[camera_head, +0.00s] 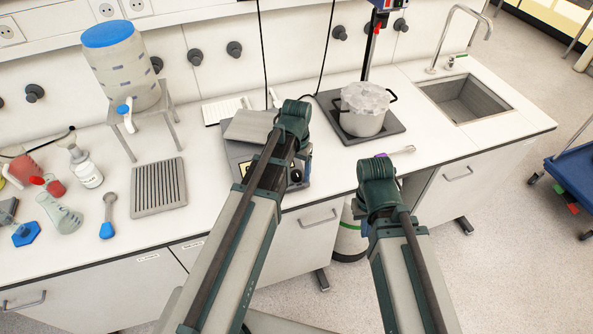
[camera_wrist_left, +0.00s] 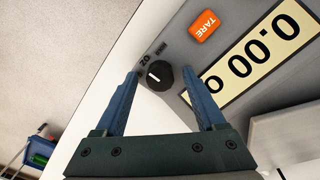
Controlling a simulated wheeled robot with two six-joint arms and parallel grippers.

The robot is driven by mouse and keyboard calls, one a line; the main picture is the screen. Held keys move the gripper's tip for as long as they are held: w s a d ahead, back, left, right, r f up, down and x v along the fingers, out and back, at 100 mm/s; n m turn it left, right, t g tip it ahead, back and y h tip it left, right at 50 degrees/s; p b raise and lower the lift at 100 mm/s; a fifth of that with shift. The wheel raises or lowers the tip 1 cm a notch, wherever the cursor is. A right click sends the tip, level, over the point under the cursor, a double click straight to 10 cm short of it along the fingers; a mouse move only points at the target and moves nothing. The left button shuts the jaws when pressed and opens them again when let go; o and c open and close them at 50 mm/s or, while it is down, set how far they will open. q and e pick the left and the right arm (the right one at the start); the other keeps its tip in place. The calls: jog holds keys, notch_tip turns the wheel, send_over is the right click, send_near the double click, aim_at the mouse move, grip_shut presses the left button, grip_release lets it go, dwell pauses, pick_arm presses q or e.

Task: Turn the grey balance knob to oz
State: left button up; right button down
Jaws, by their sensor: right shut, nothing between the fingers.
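The balance (camera_head: 247,129) stands on the bench in the head view, largely behind my left arm. Its dark grey knob (camera_wrist_left: 160,78) is in the left wrist view, with a white mark pointing to the left of that picture. The "oz" label (camera_wrist_left: 145,60) is printed just above and left of the knob. My left gripper (camera_wrist_left: 160,80) is open, with one finger on each side of the knob; gaps show, and I see no contact. The knob also shows in the head view (camera_head: 296,174). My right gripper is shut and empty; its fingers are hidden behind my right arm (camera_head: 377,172).
The balance has an orange TARE button (camera_wrist_left: 204,26) and a display (camera_wrist_left: 255,48) reading 0.00, its unit partly covered by my finger. A pot (camera_head: 363,120) stands on a dark plate right of the balance. A ribbed grey tray (camera_head: 158,202) lies left of it.

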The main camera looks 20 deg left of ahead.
aim_at(297, 173)
pick_arm(q)
jog(key=shift+r, duration=0.15)
notch_tip(297, 173, up, 14)
jog(key=p, duration=1.4)
jog(key=shift+f, duration=0.2)
jog(key=s+d+f+b, duration=0.5)
jog(key=s, duration=0.2)
jog(key=s+d+f+m+y+b, duration=0.1)
jog(key=s+d+f+b, duration=0.4)
jog(key=s, duration=0.2)
jog(key=shift+s+d+f+m+b, duration=0.2)
jog(key=shift+d+m+b, duration=0.1)
